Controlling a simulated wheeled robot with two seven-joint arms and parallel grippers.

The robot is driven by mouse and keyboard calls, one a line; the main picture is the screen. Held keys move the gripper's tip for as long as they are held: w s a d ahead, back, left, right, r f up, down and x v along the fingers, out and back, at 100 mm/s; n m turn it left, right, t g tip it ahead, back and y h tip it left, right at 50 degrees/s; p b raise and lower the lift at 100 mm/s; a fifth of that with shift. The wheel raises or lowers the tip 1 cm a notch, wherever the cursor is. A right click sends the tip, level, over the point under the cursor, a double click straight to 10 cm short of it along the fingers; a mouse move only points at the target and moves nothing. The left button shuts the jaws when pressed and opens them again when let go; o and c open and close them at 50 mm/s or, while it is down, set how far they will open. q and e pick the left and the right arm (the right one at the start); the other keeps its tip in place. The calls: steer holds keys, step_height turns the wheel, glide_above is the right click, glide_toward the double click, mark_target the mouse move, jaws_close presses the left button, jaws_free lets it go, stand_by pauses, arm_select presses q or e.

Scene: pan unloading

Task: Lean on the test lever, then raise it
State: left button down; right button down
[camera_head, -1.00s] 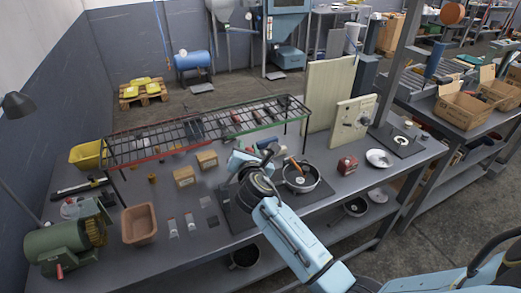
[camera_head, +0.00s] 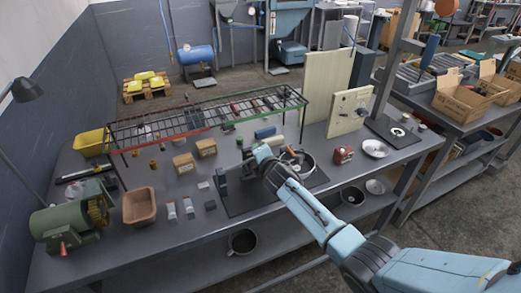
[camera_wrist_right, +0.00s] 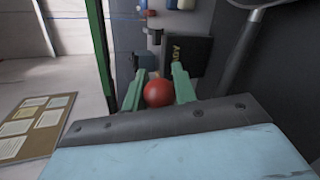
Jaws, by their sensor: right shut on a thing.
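The test lever's round red knob (camera_wrist_right: 158,94) shows in the right wrist view, between the two green fingers of my right gripper (camera_wrist_right: 158,84). The gripper is shut on the knob, with a finger on either side. The lever's rod is mostly hidden behind the knob. In the head view my right arm comes in from the lower right and its hand is over a dark mat (camera_head: 238,205) on the bench. A dark upright fixture (camera_head: 221,184) stands beside the hand. The arm hides the fingertips and the knob there. My left gripper is not in view.
A pan (camera_head: 304,165) is just right of the hand. A long wire rack (camera_head: 190,122) stands behind it, and a pale panel with a dial (camera_head: 350,112) is at the right.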

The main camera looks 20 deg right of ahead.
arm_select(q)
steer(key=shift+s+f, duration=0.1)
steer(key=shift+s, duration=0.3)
arm_select(e)
steer(key=shift+f, duration=0.4)
steer(key=c, duration=1.1)
jaws_free()
steer(key=shift+s+r, duration=0.1)
steer(key=shift+s, duration=0.05)
steer(key=shift+s+r, duration=0.1)
steer(key=shift+s, duration=0.15)
arm_select(q)
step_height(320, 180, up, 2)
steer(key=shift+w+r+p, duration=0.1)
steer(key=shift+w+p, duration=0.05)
steer(key=shift+p, duration=0.9)
arm_select(e)
steer(key=v, duration=1.2)
steer(key=shift+s, duration=0.3)
